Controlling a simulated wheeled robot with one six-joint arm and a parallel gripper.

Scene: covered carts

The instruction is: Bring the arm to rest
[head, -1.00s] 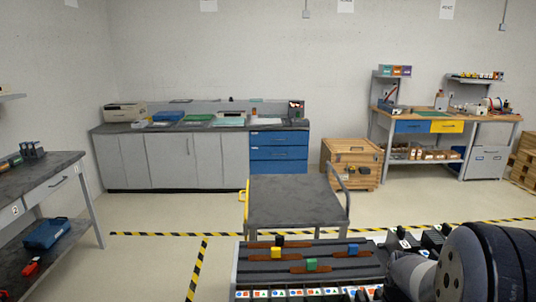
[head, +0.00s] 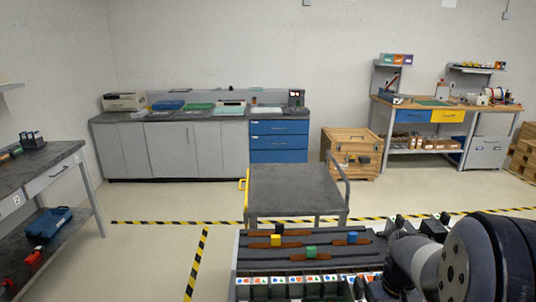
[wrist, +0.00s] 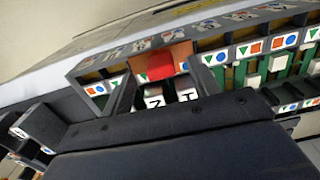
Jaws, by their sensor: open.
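My arm (head: 480,262) is at the lower right of the head view, over the right end of the near rack. My gripper (wrist: 163,82) shows only in the wrist view. Its wide dark body fills the lower part, and two short fingers stand apart at its upper edge. Between and beyond them are a red piece (wrist: 160,66) and white blocks (wrist: 153,98) with black letters. I cannot tell whether the fingers touch any of these. In the head view the gripper is hidden.
The near rack (head: 245,262) has brown pieces with yellow, blue and green blocks on its dark top, and labelled bins (head: 295,287) in front. A grey cart (head: 295,188) stands behind it. A workbench (head: 40,165) is at left. Floor left of the rack is clear.

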